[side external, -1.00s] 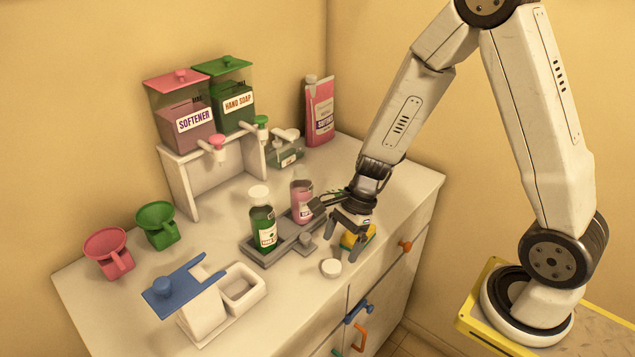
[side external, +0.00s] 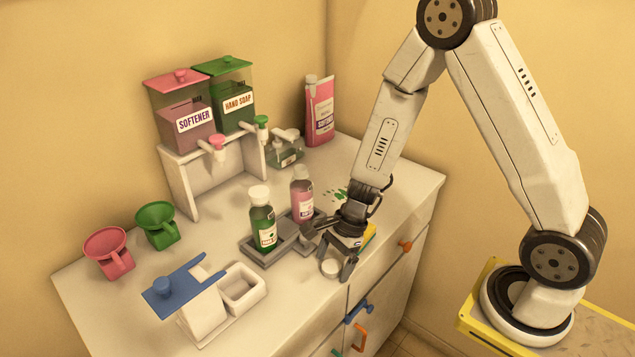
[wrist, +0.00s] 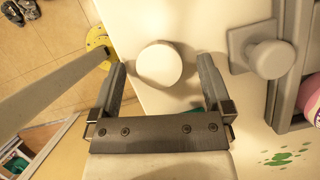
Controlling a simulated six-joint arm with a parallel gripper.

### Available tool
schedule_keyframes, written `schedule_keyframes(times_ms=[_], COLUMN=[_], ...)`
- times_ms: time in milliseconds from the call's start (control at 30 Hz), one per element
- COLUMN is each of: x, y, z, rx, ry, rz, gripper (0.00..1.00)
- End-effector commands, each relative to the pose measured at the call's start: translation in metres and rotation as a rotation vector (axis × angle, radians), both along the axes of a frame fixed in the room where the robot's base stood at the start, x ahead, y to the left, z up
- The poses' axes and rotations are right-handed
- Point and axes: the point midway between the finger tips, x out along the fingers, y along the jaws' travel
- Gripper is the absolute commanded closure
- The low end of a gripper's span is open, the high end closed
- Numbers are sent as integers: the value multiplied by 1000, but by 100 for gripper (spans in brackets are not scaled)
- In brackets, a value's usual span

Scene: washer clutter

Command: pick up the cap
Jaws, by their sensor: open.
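The loose round white cap (side external: 331,268) lies flat on the pale countertop near its front edge. In the wrist view the cap (wrist: 158,64) shows as a plain white disc. My gripper (side external: 337,268) is open and points down over the cap, with one finger on each side of it in the side view. In the wrist view the open fingertips (wrist: 162,60) flank the near part of the disc, with a gap on both sides. I see no finger touching the cap. The exact height of the fingertips above the countertop is hard to tell.
A grey tray (side external: 259,259) holds a green bottle (side external: 263,226) and a pink bottle (side external: 302,197), left of my gripper. A grey knob (wrist: 267,57) stands right of the cap in the wrist view. A sponge (side external: 369,235) sits behind my gripper. A green splotch (wrist: 278,158) marks the countertop.

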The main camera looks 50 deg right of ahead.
Motion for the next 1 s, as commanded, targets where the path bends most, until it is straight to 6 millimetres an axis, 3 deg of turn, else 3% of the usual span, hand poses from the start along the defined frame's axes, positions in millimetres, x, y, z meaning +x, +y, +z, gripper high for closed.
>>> schedule_keyframes(times_ms=[267, 567, 1000], x=[0, 0, 0], y=[0, 0, 0], z=[0, 0, 5], rx=[0, 0, 2], ry=[0, 0, 0], rz=[0, -1, 0], gripper=[0, 95, 95])
